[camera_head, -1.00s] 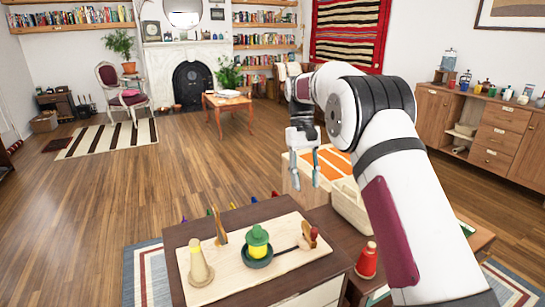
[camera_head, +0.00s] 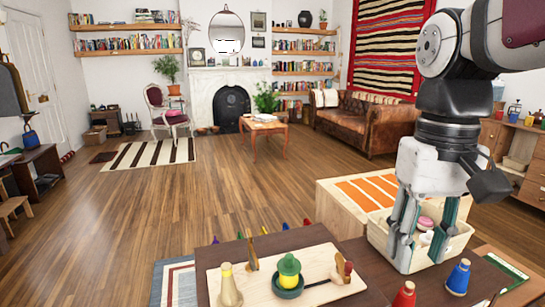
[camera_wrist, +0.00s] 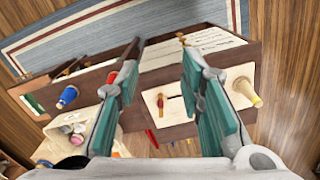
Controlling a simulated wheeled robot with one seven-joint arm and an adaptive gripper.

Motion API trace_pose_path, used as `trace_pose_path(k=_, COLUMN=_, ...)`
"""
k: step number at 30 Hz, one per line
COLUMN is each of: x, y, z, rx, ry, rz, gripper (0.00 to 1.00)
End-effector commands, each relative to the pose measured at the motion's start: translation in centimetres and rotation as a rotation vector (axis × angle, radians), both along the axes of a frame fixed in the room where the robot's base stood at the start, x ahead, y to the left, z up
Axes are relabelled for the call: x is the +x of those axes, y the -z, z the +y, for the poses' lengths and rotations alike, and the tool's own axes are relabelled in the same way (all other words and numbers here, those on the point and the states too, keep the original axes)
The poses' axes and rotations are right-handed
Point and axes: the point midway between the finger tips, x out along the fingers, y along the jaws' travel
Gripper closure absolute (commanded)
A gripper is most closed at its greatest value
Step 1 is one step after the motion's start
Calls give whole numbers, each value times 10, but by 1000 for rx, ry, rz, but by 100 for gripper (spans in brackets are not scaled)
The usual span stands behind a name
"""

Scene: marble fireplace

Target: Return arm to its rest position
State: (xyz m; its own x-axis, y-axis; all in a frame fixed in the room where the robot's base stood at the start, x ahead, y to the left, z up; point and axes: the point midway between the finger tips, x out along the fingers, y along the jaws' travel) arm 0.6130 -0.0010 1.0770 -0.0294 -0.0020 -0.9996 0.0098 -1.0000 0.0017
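My gripper (camera_head: 421,258) is at the right in the head view, below my raised arm, with its fingers pointing down. The fingers are apart and nothing shows between them, so it is open and empty. In the head view it hangs in front of a cream bin (camera_head: 462,243). In the wrist view the gripper (camera_wrist: 162,58) shows two teal fingers spread over the small tables, with clear space between them.
A wooden board (camera_head: 228,277) on a dark table holds a green and yellow figure (camera_head: 289,270) in a dark dish and a cone-shaped piece (camera_head: 228,288). A red bottle (camera_head: 404,295) and a blue bottle (camera_head: 459,277) stand near my gripper. Open floor lies left.

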Motion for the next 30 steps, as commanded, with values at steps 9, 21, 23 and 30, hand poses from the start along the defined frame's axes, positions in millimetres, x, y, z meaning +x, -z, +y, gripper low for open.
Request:
trace_pose_path(k=9, x=-96, y=41, z=0, rx=3, ry=12, rz=-99, gripper=65)
trace_pose_path(k=21, x=-143, y=64, z=0, rx=3, ry=18, rz=-173, gripper=65)
trace_pose_path(k=23, x=-142, y=55, z=0, rx=3, ry=17, rz=-186, gripper=65)
trace_pose_path(k=30, x=-140, y=14, z=-1, rx=1, ry=15, rz=-248, gripper=65)
